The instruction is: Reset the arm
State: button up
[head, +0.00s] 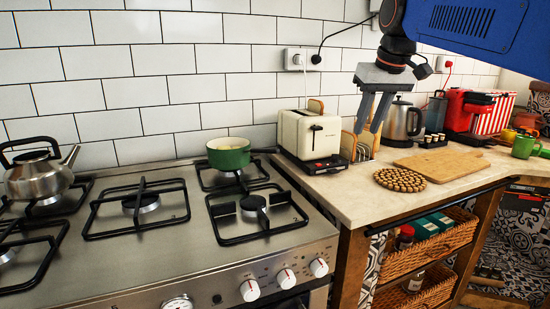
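My arm, with a blue link, reaches in from the top right of the head view. My gripper (370,113) hangs with its grey fingers pointing down over the counter, to the right of the cream toaster (313,136). The two fingers stand apart with a narrow gap between them. Nothing shows between the fingers. The wooden rack (358,147) shows behind and below the fingertips; I cannot tell how far apart they are in depth.
A gas stove (150,230) with a green pot (229,153) and a steel kettle (40,172) fills the left. On the counter are a round trivet (400,180), a cutting board (442,164), an electric kettle (402,122) and a red machine (466,109). Wicker baskets (430,253) sit below.

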jog(key=s+d+f+m, duration=0.1)
jog(key=s+d+f, duration=0.2)
jog(key=s+f, duration=1.1)
jog(key=s+d+f+m+h, duration=0.1)
jog(key=s+d+f, duration=0.1)
jog(key=s+f, duration=1.2)
notch_tip(320, 180, down, 5)
jog(key=shift+s+d+r, duration=0.2)
jog(key=shift+s+d, duration=0.2)
